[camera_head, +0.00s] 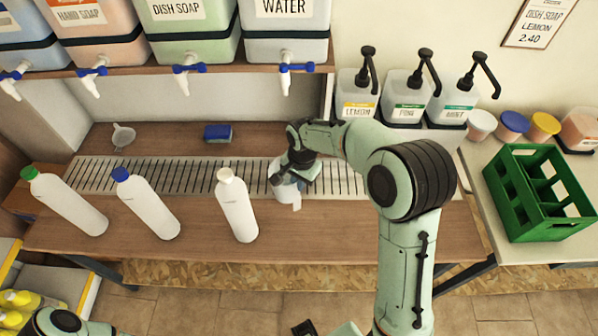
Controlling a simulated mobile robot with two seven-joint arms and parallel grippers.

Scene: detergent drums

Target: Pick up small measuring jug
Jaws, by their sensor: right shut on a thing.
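The small measuring jug (288,193) is a white, pale cup-like vessel at the middle of the bench, over the front edge of the slotted drip grate. My right gripper (284,178) reaches down onto it from above and is shut on it. The gripper and wrist hide much of the jug's upper part. I cannot tell whether the jug touches the bench. My left arm shows only in part at the bottom left, and its gripper fingers are not clearly visible.
White bottles with green (71,203), blue (146,204) and white (236,206) caps stand left of the jug. A funnel (123,136) and blue sponge (217,133) lie behind the grate (130,180). Pump bottles (407,100) and a green crate (538,192) are right.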

